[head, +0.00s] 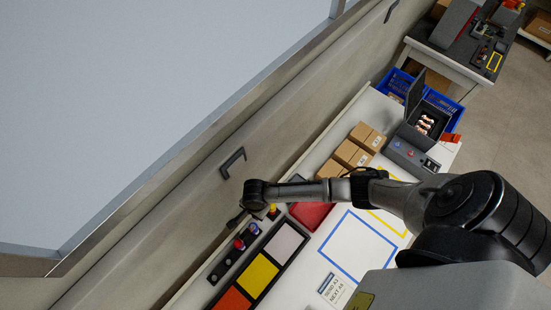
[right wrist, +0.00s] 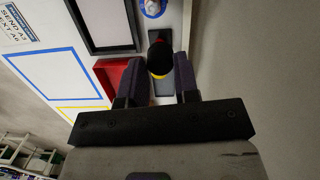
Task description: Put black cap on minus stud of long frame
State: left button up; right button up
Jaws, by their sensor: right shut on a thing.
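My right gripper (right wrist: 160,72) has its two dark fingers on either side of a round black cap (right wrist: 158,57) and is shut on it. In the head view my right gripper (head: 258,203) reaches in from the right over the far end of a dark strip (head: 223,266). A yellow piece (head: 273,211) is next to it. The strip bears a red (head: 239,244) and a blue (head: 254,228) round piece. I cannot tell for certain which part is the long frame or its minus stud. My left gripper is not in view.
A black tray with orange, yellow (head: 257,273) and pale compartments lies beside the strip. A red tray (head: 313,214), cardboard boxes (head: 344,153), a blue outline (head: 343,225) and a sign (head: 329,288) are on the white table. A wall with a handle (head: 232,162) stands behind.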

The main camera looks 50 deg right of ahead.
jog(key=a, duration=0.2)
jog(key=a+r, duration=0.1)
jog(key=a, duration=0.1)
jog(key=s+a+p, duration=0.1)
jog(key=a, duration=0.1)
jog(key=shift+a+r, duration=0.15)
jog(key=shift+r, duration=0.1)
jog(key=d, duration=0.1)
jog(key=d+f, duration=0.1)
jog(key=shift+w+d+m, duration=0.1)
jog(key=shift+d+m, duration=0.2)
jog(key=shift+d, duration=0.05)
jog(key=shift+d+m, duration=0.15)
jog(key=shift+m, duration=0.25)
jog(key=shift+f, duration=0.2)
notch_tip(320, 180, down, 4)
jog(key=b, duration=0.5)
jog(key=shift+b, duration=0.3)
jog(key=shift+r, duration=0.35)
pick_arm(q)
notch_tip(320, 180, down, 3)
jog(key=shift+p, duration=0.3)
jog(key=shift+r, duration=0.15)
